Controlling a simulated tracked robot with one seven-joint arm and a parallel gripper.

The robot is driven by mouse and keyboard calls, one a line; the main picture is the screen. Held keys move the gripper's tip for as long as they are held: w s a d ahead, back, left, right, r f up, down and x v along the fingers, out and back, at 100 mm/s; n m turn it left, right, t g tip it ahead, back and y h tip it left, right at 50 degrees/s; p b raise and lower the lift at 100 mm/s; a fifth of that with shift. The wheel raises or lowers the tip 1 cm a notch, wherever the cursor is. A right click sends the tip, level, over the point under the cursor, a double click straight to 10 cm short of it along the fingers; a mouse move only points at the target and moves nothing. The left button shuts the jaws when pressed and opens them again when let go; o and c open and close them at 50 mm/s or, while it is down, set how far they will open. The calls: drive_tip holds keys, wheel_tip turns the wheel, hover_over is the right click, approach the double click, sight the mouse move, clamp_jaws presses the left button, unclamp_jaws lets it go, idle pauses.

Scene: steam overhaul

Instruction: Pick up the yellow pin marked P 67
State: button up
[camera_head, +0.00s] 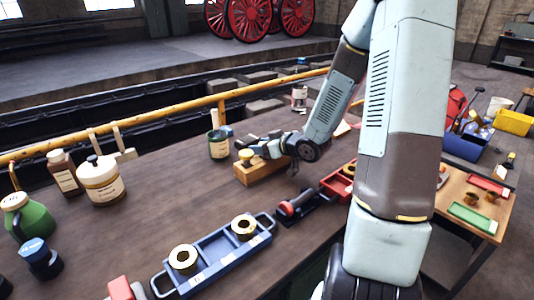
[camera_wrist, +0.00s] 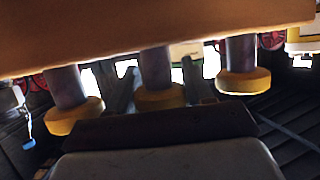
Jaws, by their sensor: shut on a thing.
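A wooden block (camera_head: 262,173) sits on the workbench. One yellow pin head (camera_head: 246,155) shows at its left end. My gripper (camera_head: 262,146) is low over the block from the right. The wrist view looks upside down, with the block (camera_wrist: 150,28) along the top. Three dark-shafted pins with yellow heads show there: left (camera_wrist: 75,115), middle (camera_wrist: 158,98) and right (camera_wrist: 242,80). My gripper (camera_wrist: 160,88) is shut on the middle yellow pin, with grey fingers beside it. The pin's shaft still meets the block. No marking is readable.
A blue tray (camera_head: 215,258) with two brass rings lies in front, and a red bin (camera_head: 338,183) is to the right. Bottles and a white jar (camera_head: 100,182) stand at left. The bench's middle is clear.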

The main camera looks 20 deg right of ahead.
clamp_jaws()
drive_tip(key=shift+a+r, duration=0.1)
